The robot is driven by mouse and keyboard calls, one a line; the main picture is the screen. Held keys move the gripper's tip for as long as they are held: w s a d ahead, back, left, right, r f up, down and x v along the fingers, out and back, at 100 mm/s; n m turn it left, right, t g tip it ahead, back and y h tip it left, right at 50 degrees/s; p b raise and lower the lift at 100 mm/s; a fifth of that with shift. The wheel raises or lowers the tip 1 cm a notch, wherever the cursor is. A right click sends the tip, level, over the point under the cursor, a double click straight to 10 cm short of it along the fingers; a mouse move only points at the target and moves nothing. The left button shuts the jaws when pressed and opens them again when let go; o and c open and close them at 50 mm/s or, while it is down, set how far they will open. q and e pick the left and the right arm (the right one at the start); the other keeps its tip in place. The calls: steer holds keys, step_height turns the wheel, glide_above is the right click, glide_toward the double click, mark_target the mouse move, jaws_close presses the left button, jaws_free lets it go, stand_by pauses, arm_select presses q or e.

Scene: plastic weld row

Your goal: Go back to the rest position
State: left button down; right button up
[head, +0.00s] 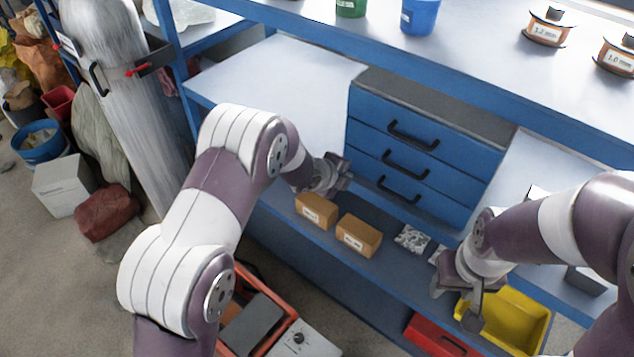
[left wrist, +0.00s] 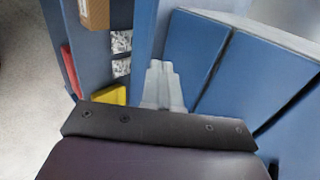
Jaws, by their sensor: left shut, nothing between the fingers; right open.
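My left gripper (head: 342,177) is in front of the blue drawer unit, above the lower shelf. In the left wrist view its pale fingers (left wrist: 162,84) are together with nothing between them. My right gripper (head: 456,304) points down over the lower shelf's right part, by the yellow bin. Its fingers are apart. What lies directly below it is partly hidden.
The blue drawer unit (head: 425,145) has black handles that stick out. Two cardboard boxes (head: 317,210) and silvery packets (head: 411,238) lie on the lower shelf. A yellow bin (head: 521,317) and a red bin (head: 432,338) stand lower right. A wrapped cylinder (head: 125,90) stands left.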

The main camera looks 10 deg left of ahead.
arm_select(q)
steer(key=v, duration=0.9)
steer(key=s+a+f+n+g+y, duration=0.35)
steer(key=s+a+n, duration=0.35)
steer(key=n, duration=0.4)
steer(key=s+a+r+n+g, duration=0.1)
steer(key=s+a+r+n, duration=0.1)
steer(key=s+n, duration=0.4)
steer(key=s+a+r+n+g+y, duration=0.1)
steer(key=s+a+r+n+g, duration=0.1)
steer(key=s+n, duration=0.4)
steer(key=s, duration=0.5)
steer(key=shift+a+n+b, duration=0.2)
steer(key=shift+n+b, duration=0.1)
steer(key=shift+n, duration=0.1)
steer(key=shift+s+r+g, duration=0.1)
steer(key=shift+g, duration=0.15)
